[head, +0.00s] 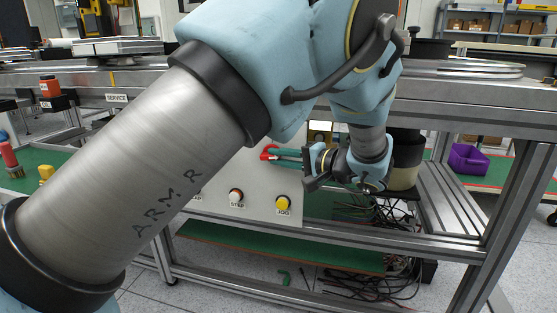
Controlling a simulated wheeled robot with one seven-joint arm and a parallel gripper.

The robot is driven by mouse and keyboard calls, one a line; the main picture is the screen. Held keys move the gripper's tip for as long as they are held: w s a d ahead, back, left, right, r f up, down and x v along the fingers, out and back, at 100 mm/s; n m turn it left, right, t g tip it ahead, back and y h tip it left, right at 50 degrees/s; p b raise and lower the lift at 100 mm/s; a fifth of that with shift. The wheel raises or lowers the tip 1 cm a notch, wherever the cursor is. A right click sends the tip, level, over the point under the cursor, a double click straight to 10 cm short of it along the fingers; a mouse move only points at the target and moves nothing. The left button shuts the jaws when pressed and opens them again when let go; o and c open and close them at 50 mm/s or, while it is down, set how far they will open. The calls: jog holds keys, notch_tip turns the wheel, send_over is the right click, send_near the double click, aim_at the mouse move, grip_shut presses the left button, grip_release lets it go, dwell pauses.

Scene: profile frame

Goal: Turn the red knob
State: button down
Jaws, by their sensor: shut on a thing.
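The red knob (268,152) is on the upright grey panel (258,184) under the frame's top rail, near the panel's right side. My gripper (279,156) reaches it from the right with its fingers pointing left. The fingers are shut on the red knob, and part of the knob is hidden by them. My arm crosses the view from lower left to upper middle and hides much of the panel. The knob's exact angle is too small to tell.
Below the knob are a STEP button (236,195) and a yellow JOG button (283,203). Cables (375,275) hang and pile under the frame at the right. A purple bin (468,158) lies farther right. Metal rails of the frame (455,118) run close to my wrist.

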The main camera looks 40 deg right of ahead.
jog(key=shift+d+f+m+t, duration=0.1)
jog(key=shift+f+m+t, duration=0.25)
jog(key=shift+t, duration=0.45)
jog(key=shift+r, duration=0.1)
jog(key=c, duration=0.8)
grip_release()
jog(key=s, duration=0.3)
jog(key=s+d, duration=0.1)
jog(key=s, duration=0.6)
jog(key=shift+s+d+p, duration=0.35)
jog(key=shift+d+p, duration=0.05)
